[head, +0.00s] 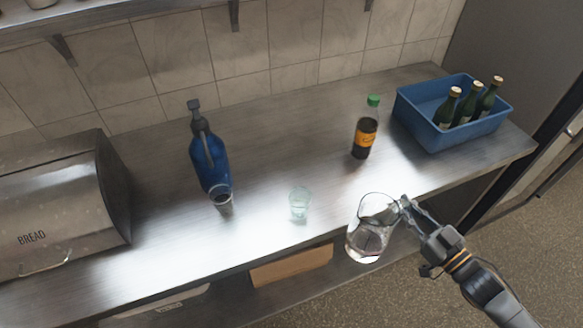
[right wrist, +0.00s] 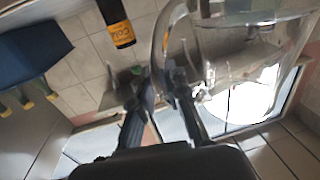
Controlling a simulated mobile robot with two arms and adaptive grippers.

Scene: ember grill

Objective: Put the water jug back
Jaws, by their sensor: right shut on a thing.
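The water jug (head: 366,243) is clear glass with some water in it. In the head view it is at the front edge of the steel counter, right of the middle, and looks slightly tilted. My right gripper (head: 405,207) is shut on the jug at its right side, where the handle is. In the right wrist view the jug (right wrist: 245,60) fills the upper right, with the gripper fingers (right wrist: 165,92) at its handle. I cannot tell whether the jug touches the counter. My left gripper is not in view.
A drinking glass (head: 299,204) stands left of the jug on the counter. A dark bottle with a green cap (head: 364,135) stands behind it. A blue crate (head: 452,135) with green bottles is at the back right. A blue bottle (head: 209,160) and a bread box (head: 62,205) are at the left.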

